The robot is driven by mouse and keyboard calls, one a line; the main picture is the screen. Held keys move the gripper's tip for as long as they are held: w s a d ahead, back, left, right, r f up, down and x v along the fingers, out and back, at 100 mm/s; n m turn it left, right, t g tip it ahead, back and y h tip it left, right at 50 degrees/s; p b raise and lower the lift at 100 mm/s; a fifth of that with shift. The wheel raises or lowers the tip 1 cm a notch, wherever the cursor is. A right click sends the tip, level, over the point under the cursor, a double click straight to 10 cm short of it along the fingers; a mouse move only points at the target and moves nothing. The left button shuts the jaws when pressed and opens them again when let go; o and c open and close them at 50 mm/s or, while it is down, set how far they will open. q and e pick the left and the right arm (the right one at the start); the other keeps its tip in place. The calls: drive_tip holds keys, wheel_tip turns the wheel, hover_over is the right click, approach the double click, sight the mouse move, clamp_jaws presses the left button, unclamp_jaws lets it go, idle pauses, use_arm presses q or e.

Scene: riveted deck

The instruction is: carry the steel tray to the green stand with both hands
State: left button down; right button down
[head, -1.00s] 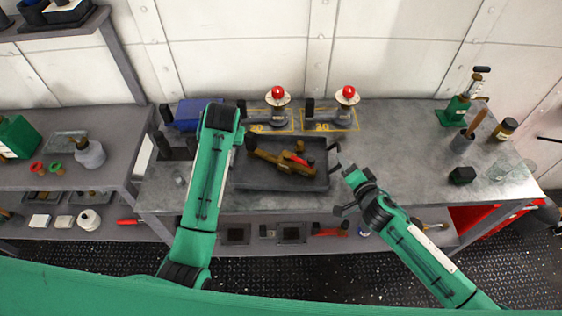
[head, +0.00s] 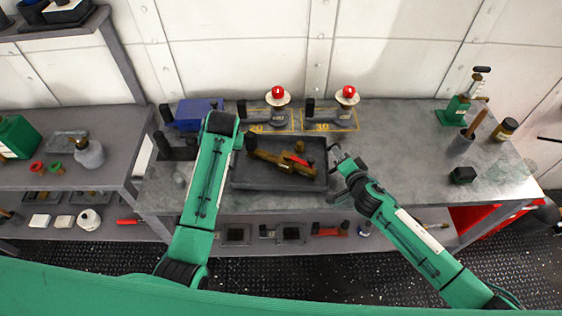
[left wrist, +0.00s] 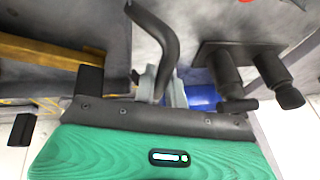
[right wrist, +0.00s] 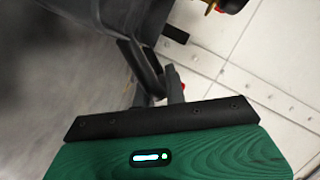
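The steel tray (head: 250,179) is dark grey and lies flat on the metal bench, with brass-coloured parts and a red piece in it. My right gripper (head: 342,160) is at the tray's right end handle. In the right wrist view the dark handle (right wrist: 143,62) runs between two spread grey fingers (right wrist: 158,92). My left gripper is hidden under my arm in the head view, at the tray's left end. In the left wrist view its grey fingers (left wrist: 164,90) stand apart on either side of the curved handle (left wrist: 168,35).
A blue box (head: 197,112) is behind at left.

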use_arm(q)
drive_tip(key=shift+r, duration=0.1)
use_arm(e)
drive_tip(key=shift+r, duration=0.1)
